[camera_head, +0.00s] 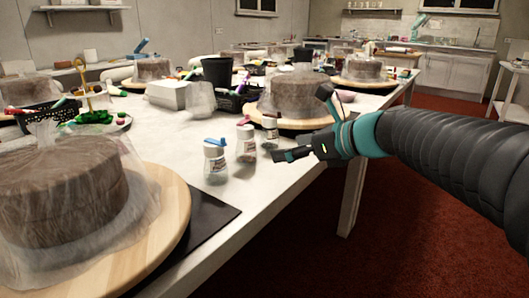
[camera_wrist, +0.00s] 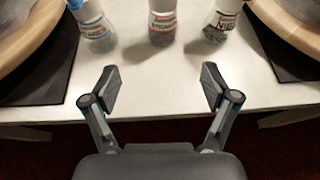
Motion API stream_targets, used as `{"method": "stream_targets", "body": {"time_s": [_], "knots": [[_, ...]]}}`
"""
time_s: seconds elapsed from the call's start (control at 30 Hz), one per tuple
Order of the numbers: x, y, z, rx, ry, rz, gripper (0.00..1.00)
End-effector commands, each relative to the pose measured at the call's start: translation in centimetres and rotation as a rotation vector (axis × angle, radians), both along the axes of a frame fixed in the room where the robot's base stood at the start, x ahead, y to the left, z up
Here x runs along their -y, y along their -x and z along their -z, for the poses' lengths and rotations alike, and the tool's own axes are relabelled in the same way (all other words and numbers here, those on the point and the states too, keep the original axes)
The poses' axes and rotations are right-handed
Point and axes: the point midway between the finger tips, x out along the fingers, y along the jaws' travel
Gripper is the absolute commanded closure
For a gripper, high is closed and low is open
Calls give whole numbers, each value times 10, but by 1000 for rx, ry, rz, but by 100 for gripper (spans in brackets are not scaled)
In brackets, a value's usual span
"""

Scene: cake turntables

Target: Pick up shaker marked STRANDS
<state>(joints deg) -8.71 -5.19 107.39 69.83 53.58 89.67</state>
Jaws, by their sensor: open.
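Three small shakers stand in a row on the white table. The left one (camera_head: 215,160) has a blue cap, the middle one (camera_head: 246,142) a pale cap and the right one (camera_head: 270,130) a dark label. In the wrist view, the left shaker (camera_wrist: 96,25), middle shaker (camera_wrist: 162,22) and right shaker (camera_wrist: 220,24) are cut off by the top edge. Their labels are too small or blurred to tell which says STRANDS. My gripper (camera_wrist: 158,85) is open and empty at the table's near edge, its gap roughly in line with the middle shaker and short of it.
Wrapped cakes on wooden turntables flank the shakers: a near-left turntable (camera_head: 172,215) and a far-right turntable (camera_head: 318,123). Dark mats lie under them. A white box (camera_head: 167,94) and black bin (camera_head: 216,71) stand behind. Table between gripper and shakers is clear.

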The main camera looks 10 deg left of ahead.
Motion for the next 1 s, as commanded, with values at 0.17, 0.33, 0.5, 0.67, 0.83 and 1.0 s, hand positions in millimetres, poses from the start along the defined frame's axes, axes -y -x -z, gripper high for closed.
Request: {"method": "stream_targets", "body": {"time_s": [0.17, 0.33, 0.5, 0.67, 0.83, 1.0], "knots": [[-18, -11, 5, -30, -33, 10, 14], [-44, -23, 18, -30, -31, 8, 14], [-65, -33, 27, -29, -30, 10, 14], [-74, -38, 31, -26, -30, 12, 14], [-79, -41, 36, -27, -29, 11, 14], [-95, -50, 49, -27, -29, 10, 14]]}}
